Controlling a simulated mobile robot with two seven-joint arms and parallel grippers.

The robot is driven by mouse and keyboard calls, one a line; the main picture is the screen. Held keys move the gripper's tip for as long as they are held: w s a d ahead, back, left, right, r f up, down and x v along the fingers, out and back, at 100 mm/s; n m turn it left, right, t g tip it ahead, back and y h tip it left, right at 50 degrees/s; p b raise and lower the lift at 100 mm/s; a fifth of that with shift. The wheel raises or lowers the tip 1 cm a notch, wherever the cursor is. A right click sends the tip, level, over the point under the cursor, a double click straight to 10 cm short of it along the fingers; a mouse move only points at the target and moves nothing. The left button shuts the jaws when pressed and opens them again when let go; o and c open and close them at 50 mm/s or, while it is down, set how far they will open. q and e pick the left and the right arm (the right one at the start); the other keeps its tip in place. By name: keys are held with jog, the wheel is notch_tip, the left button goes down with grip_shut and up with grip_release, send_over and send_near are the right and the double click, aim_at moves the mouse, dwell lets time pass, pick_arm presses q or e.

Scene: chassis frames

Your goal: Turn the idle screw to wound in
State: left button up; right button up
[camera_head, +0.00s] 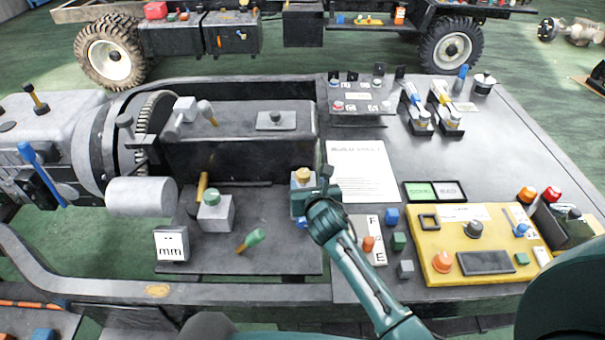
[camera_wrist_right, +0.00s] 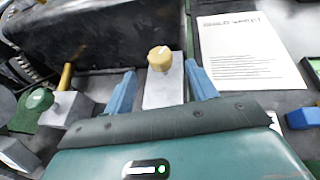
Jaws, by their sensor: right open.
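A yellow knob (camera_head: 303,175) tops a small grey block at the right end of the black engine block; no label shows on it, so I cannot tell for certain that it is the idle screw. In the right wrist view the yellow knob (camera_wrist_right: 160,58) has a white mark on top. My right gripper (camera_head: 307,198) is at this block, partly hiding it. In the wrist view its two blue fingers (camera_wrist_right: 160,82) are open, one on each side of the block, with gaps visible. The knob is not gripped. My left gripper is not in view.
A green knob on a grey block (camera_head: 215,213) and a green-tipped lever (camera_head: 251,240) are to the left. A dial marked mm (camera_head: 171,245) stands nearby. A paper sheet (camera_head: 362,172), small coloured blocks and a yellow control panel (camera_head: 430,266) lie to the right.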

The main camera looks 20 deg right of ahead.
aim_at(304, 175)
jog(key=b+x, duration=0.1)
jog(key=x, duration=0.7)
jog(key=shift+b, duration=0.4)
jog(key=shift+c, duration=0.4)
jog(key=c, duration=0.9)
